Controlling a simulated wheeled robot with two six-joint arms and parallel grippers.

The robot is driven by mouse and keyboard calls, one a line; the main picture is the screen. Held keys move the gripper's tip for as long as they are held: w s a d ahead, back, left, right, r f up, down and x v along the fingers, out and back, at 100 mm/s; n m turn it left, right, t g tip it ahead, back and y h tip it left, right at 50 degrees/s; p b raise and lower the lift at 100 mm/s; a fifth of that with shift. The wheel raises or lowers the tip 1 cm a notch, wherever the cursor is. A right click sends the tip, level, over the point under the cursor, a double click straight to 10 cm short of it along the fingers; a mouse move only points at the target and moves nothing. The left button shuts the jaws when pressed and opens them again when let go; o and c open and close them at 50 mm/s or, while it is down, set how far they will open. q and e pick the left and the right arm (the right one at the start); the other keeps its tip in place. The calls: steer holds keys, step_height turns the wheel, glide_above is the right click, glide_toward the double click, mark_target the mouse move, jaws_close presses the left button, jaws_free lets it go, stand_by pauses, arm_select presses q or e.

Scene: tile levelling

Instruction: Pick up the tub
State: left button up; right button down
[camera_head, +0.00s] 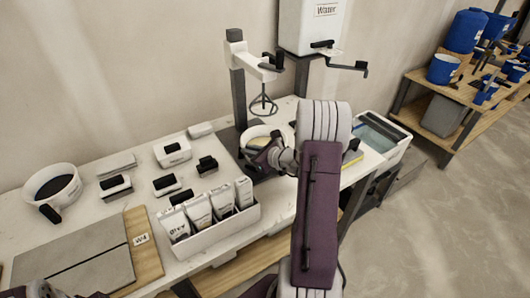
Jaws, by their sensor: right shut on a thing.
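A round white tub (262,132) with a pale tan inside stands on the dark base of the mixing stand, below the wire whisk (263,103). My right gripper (262,152) is at the tub's near side and shut on it. The fingers and the exact place of the grip are partly hidden by my wrist. Another white tub (66,190), dark inside and with a black handle, stands at the far left of the table. Only parts of my left arm show at the bottom left edge; its gripper is out of view.
A white tray (228,231) of labelled bags stands left of my right arm. Several black-handled blocks (172,152) lie behind it. A white water tank (311,25) hangs above the table (98,160). A water basin (378,138) is at right. Shelves with blue buckets (442,68) stand far right.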

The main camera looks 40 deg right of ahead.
steer(key=shift+f, duration=0.1)
steer(key=shift+d+r+p, duration=0.1)
steer(key=shift+r+p, duration=0.3)
steer(key=shift+r, duration=1.15)
steer(key=shift+s+r, duration=0.15)
steer(key=shift+r, duration=0.15)
steer(key=s+d, duration=0.2)
steer(key=s, duration=1.5)
steer(key=shift+s+d, duration=0.3)
steer(key=shift+s, duration=0.05)
